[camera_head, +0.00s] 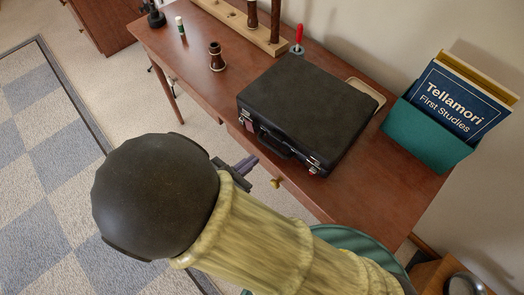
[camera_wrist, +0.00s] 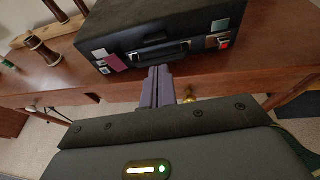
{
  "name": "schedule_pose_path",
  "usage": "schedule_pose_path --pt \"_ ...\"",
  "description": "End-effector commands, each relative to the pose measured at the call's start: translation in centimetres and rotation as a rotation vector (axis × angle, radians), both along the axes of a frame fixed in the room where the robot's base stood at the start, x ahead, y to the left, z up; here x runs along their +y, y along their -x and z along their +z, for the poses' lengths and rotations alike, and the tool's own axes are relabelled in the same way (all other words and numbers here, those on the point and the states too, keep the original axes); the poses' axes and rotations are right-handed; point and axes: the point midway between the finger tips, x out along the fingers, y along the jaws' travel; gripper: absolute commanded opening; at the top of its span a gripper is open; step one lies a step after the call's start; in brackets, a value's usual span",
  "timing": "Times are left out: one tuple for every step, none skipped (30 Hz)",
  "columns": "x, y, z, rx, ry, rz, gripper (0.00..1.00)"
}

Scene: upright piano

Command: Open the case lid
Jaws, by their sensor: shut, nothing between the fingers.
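The black case (camera_head: 306,108) lies flat on the wooden table with its lid shut. Its handle and metal latches face the table's front edge. In the wrist view the case (camera_wrist: 150,22) stands just beyond my fingers, with the handle (camera_wrist: 162,50) in the middle of its front. A left latch (camera_wrist: 101,54) and a right latch (camera_wrist: 220,26) flank the handle. My gripper (camera_wrist: 160,72) is shut and empty, pointing at the case front below the handle. In the head view my gripper (camera_head: 248,165) is in front of the case, mostly hidden behind my arm.
The table (camera_head: 345,192) has a brass drawer knob (camera_head: 276,182). A wooden rack (camera_head: 240,22), a dark wooden piece (camera_head: 216,56) and a small white-and-green tube (camera_head: 180,28) stand left of the case. A teal holder (camera_head: 425,135) with a blue book (camera_head: 455,100) stands right.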

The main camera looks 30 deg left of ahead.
Motion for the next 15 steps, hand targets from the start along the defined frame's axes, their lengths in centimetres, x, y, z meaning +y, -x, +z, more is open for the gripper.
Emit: schedule_pose_path --pt "-0.1 -0.5 -0.2 -0.002 0.002 -0.003 0.00" --pt "-0.2 -0.8 -0.3 -0.002 0.002 -0.003 0.00" --pt "-0.3 -1.2 -0.4 -0.002 0.002 -0.005 0.00" --pt "-0.4 -1.6 -0.6 -0.001 0.001 -0.004 0.00" --pt "-0.5 -2.0 -0.8 -0.001 0.001 -0.004 0.00" --pt "-0.6 -2.6 -1.0 -0.002 0.001 -0.005 0.00" --pt "-0.7 -3.1 -1.1 -0.002 0.002 -0.005 0.00" --pt "-0.8 -3.6 -1.3 -0.001 0.002 -0.006 0.00" --pt "-1.0 -4.2 -1.6 0.000 0.003 -0.004 0.00" --pt "-1.1 -4.7 -1.8 -0.001 0.003 -0.005 0.00" --pt "-1.2 -5.2 -1.9 -0.001 0.002 -0.006 0.00" --pt "-1.3 -5.9 -2.2 -0.001 0.002 -0.005 0.00" --pt "-1.4 -6.3 -2.3 -0.001 0.002 -0.005 0.00" --pt "-1.5 -6.8 -2.5 0.000 0.003 -0.004 0.00" --pt "-1.6 -7.3 -2.7 -0.001 0.002 -0.006 0.00"
